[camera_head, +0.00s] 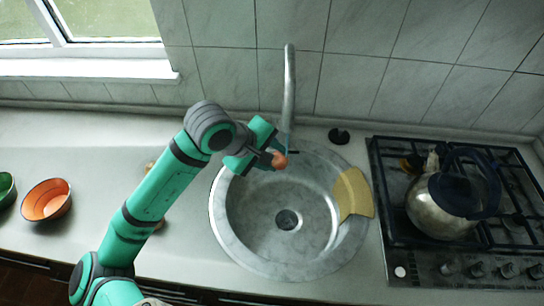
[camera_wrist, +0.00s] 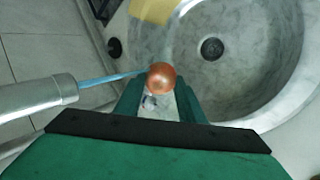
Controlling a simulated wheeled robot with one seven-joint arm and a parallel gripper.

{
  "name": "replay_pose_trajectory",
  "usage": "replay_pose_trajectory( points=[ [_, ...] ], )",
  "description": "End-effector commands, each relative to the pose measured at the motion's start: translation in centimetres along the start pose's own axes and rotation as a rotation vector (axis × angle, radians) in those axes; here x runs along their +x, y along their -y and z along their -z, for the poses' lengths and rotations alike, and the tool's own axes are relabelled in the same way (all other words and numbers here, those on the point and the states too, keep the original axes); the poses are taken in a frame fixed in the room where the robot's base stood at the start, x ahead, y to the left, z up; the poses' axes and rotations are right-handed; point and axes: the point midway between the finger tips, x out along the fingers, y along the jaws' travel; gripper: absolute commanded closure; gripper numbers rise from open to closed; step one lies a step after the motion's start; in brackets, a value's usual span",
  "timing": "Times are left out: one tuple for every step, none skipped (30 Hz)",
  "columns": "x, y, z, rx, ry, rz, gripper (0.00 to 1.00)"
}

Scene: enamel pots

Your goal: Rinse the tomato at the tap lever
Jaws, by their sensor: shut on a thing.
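The tomato (camera_head: 279,160), small and orange-red, is held at the tip of my gripper (camera_head: 268,157) over the back of the round sink. In the wrist view the tomato (camera_wrist: 161,77) sits between the fingertips of my gripper (camera_wrist: 160,92), which is shut on it. The metal tap (camera_head: 289,85) rises behind the sink. In the wrist view a thin blue stream (camera_wrist: 108,78) runs from the tap's spout (camera_wrist: 40,97) to the tomato and appears to touch it. The tap lever cannot be made out clearly beside my gripper.
The round grey sink (camera_head: 245,240) has a dark drain (camera_head: 288,219). A yellow piece (camera_head: 352,193) lies over its right rim. A black knob-like thing (camera_head: 339,135) is behind it. A steel kettle (camera_head: 440,205) stands on the hob at right. An orange bowl (camera_head: 46,200) is at left.

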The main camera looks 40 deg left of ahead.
Motion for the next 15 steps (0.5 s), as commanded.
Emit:
replay_pose_trajectory(
  points=[
    [-0.06, 0.06, 0.11, -0.002, -0.001, 0.0, 0.87],
    [-0.09, 0.09, 0.14, -0.003, -0.002, 0.0, 0.87],
    [-0.11, 0.13, 0.19, -0.004, -0.003, 0.0, 0.87],
    [-0.13, 0.15, 0.22, -0.004, -0.003, -0.001, 0.87],
    [-0.15, 0.17, 0.25, -0.005, -0.003, -0.001, 0.87],
    [-0.16, 0.19, 0.27, -0.005, -0.004, -0.001, 0.87],
    [-0.17, 0.2, 0.29, -0.006, -0.004, -0.001, 0.87],
    [-0.17, 0.21, 0.29, -0.006, -0.004, -0.001, 0.87],
    [-0.17, 0.21, 0.26, -0.006, -0.004, -0.001, 0.87],
    [-0.17, 0.21, 0.23, -0.006, -0.004, -0.001, 0.87],
    [-0.17, 0.21, 0.18, -0.006, -0.004, -0.001, 0.87],
    [-0.16, 0.2, 0.1, -0.005, -0.004, -0.001, 0.87],
    [-0.16, 0.2, 0.02, -0.005, -0.003, -0.001, 0.87],
    [-0.15, 0.2, -0.07, -0.005, -0.003, -0.001, 0.87],
    [-0.14, 0.2, -0.21, -0.005, -0.003, -0.001, 0.87]
  ],
)
